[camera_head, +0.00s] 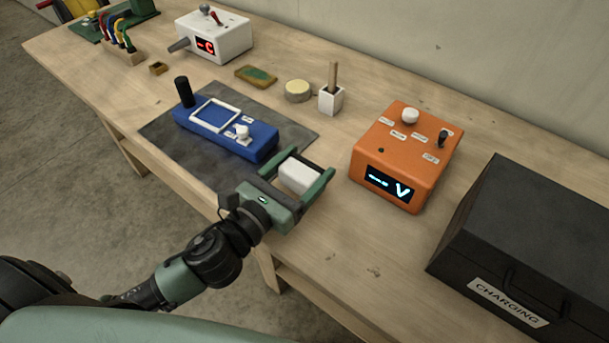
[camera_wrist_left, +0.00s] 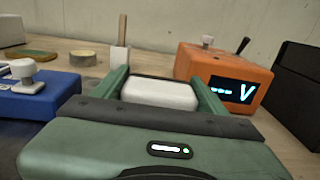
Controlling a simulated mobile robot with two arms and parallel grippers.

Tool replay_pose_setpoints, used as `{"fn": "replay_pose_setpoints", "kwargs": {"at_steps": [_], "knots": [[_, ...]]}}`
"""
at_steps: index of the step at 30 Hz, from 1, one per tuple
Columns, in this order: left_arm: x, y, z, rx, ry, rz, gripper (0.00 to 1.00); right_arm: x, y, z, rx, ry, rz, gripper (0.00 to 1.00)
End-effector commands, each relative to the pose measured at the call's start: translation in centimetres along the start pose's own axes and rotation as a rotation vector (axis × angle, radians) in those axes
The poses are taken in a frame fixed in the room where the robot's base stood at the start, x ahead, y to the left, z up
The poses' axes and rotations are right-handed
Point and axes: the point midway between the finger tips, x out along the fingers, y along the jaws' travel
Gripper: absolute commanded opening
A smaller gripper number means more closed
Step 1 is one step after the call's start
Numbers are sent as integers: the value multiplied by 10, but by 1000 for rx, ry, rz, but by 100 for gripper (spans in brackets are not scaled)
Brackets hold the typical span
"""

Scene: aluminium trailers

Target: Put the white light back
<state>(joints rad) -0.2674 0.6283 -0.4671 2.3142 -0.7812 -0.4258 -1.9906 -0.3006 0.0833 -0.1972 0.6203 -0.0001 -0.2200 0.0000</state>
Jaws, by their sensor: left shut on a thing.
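The white light (camera_head: 299,177) is a small white block with rounded edges. My left gripper (camera_head: 306,166) is shut on it, with one green finger on each side. The wrist view also shows the white light (camera_wrist_left: 160,94) between the fingers. The gripper is over the front part of the table, right of the blue device (camera_head: 225,131) and in front of the orange box (camera_head: 405,155). The blue device lies on a dark mat and has a white square frame (camera_head: 215,115), a white knob and a black handle. My right gripper is out of view.
A black case labelled CHARGING (camera_head: 510,245) stands at the right. Behind the mat (camera_head: 165,132) are a round tin (camera_head: 297,91), a white cup with a stick (camera_head: 331,100) and a white box with a red display (camera_head: 214,36). Bare wood lies in front of the orange box.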

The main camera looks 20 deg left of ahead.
Motion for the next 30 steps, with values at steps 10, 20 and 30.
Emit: {"fn": "replay_pose_setpoints", "kwargs": {"at_steps": [10, 20, 30], "knots": [[0, 0, -18, 0, -1, 0, 26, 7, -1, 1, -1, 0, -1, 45], [0, 0, -26, -1, 0, -1, 26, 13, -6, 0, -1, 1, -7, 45], [0, 0, -30, 0, 0, -1, 94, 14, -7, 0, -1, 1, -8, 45]]}}
